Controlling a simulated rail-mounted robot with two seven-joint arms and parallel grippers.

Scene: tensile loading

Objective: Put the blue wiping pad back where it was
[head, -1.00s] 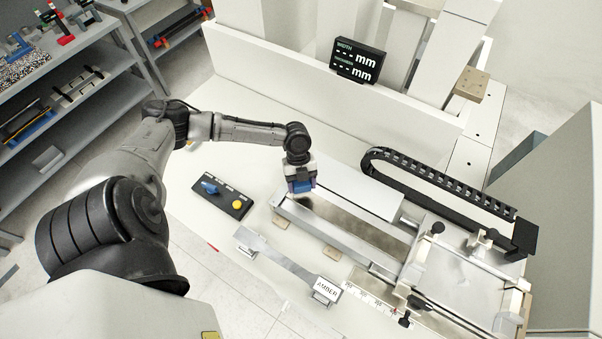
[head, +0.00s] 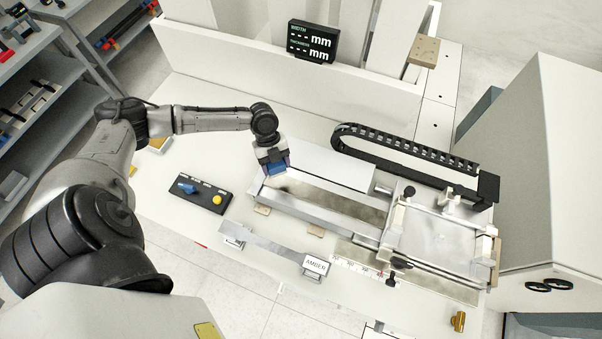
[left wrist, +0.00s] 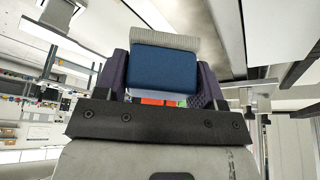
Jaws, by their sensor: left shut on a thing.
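The blue wiping pad (head: 276,168) is held in my left gripper (head: 274,165), above the left end of the metal rail fixture (head: 330,205). In the left wrist view the pad (left wrist: 164,68) sits between the two dark purple fingers of the gripper (left wrist: 165,75), with a pale ribbed layer along its far side. I cannot tell whether the pad touches the surface beneath it. My right gripper is in neither view.
A black control box (head: 198,195) with a blue knob and yellow button lies left of the fixture. A metal strip on stands with an AMBER label (head: 316,265) is in front. A black cable chain (head: 410,160) curves behind. A display (head: 312,42) stands at the back.

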